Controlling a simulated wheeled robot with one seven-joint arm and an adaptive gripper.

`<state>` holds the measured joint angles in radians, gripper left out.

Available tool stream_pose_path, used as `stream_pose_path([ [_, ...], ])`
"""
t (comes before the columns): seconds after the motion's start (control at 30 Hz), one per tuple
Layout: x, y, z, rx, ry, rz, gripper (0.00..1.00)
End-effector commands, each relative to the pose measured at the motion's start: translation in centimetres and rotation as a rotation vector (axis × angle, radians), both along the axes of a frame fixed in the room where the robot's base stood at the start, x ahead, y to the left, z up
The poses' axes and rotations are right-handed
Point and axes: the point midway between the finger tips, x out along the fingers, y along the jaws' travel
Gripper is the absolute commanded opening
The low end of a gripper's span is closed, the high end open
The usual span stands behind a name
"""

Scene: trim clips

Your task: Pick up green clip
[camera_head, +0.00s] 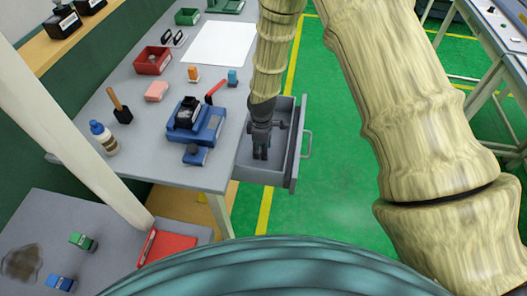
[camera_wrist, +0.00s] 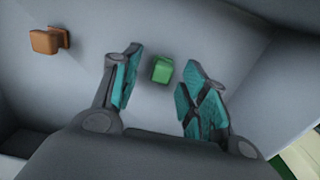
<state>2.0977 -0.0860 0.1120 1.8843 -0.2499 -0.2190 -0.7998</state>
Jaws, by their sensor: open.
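A small green clip (camera_wrist: 162,71) lies on the grey floor of the open drawer (camera_head: 296,150) in the wrist view. My gripper (camera_wrist: 158,82) is open, its teal-padded fingers on either side of the clip with gaps showing. I cannot tell how high the fingertips are above the drawer floor. In the head view my gripper (camera_head: 261,154) points down into the drawer, and the clip there cannot be made out. An orange-brown clip (camera_wrist: 48,41) lies left of my gripper in the wrist view.
The drawer walls stand close around my gripper. On the workbench (camera_head: 150,130) are a blue device (camera_head: 205,125), a red bin (camera_head: 153,61) and a white sheet (camera_head: 221,43). Another green block (camera_head: 83,242) and a blue one (camera_head: 62,283) lie on the lower-left surface.

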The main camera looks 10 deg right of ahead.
Motion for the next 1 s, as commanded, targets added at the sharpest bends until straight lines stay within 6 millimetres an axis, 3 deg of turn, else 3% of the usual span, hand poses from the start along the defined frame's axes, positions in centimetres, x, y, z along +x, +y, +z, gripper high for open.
stream_pose_path([
  [0.2, 0.0, 0.0, 0.0, 0.000, 0.000, 0.000, 0.42],
  [0.4, 0.0, 0.0, 0.0, 0.000, 0.000, 0.000, 0.09],
  [0.77, 0.0, 0.0, 0.1, 0.000, -0.001, 0.000, 0.09],
  [1.0, 0.1, 0.0, 1.5, 0.001, -0.003, 0.000, 0.09],
])
